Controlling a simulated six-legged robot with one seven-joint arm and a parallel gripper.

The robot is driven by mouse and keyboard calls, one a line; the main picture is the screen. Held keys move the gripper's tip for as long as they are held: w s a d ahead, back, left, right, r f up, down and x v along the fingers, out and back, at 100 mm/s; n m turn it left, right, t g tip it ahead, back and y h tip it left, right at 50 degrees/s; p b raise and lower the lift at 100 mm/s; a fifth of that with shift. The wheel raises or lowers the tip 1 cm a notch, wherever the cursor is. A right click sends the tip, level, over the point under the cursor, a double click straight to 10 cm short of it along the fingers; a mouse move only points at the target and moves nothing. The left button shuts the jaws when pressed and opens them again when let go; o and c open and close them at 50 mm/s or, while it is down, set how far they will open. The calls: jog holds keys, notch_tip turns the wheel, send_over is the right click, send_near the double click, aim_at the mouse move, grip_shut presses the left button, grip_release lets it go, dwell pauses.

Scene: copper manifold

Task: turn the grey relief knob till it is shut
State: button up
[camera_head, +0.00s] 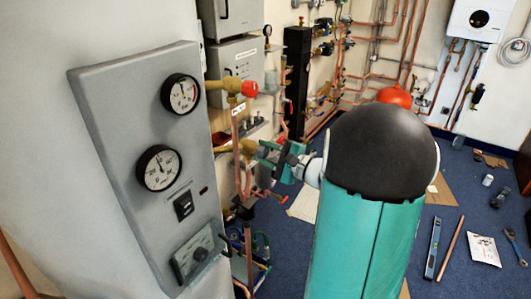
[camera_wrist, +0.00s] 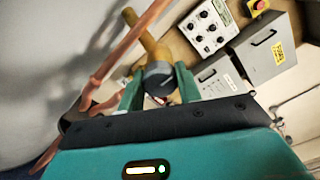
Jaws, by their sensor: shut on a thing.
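The grey relief knob (camera_wrist: 158,73) sits at the end of a brass valve body (camera_wrist: 148,38) in the wrist view. My gripper (camera_wrist: 159,84) has one teal finger on each side of the knob and is shut on it. In the head view my gripper (camera_head: 270,153) reaches left to the lower brass valve (camera_head: 232,146) on the copper pipework. There the fingers largely hide the grey knob. I cannot tell from these frames how far the knob is turned.
A red-capped brass valve (camera_head: 249,89) sits just above. A grey panel with two gauges (camera_head: 145,165) stands close on the left. Copper pipe (camera_wrist: 118,55) runs beside my fingers. Tools, including a level (camera_head: 432,248), lie on the blue floor at the right.

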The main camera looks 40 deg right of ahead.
jog(key=o, duration=1)
jog(key=v, duration=1.4)
jog(key=shift+w, duration=0.1)
jog(key=a+n+g+y, duration=0.4)
jog(key=a+n+g, duration=0.5)
jog(key=a, duration=1.2)
jog(key=s+a+n+g+h, duration=0.2)
jog(key=s+a+n+h, duration=0.5)
jog(key=a+n+h, duration=0.2)
jog(key=shift+s+r+n+h, duration=0.25)
jog(key=shift+r+n+h, duration=0.2)
jog(key=shift+n, duration=0.65)
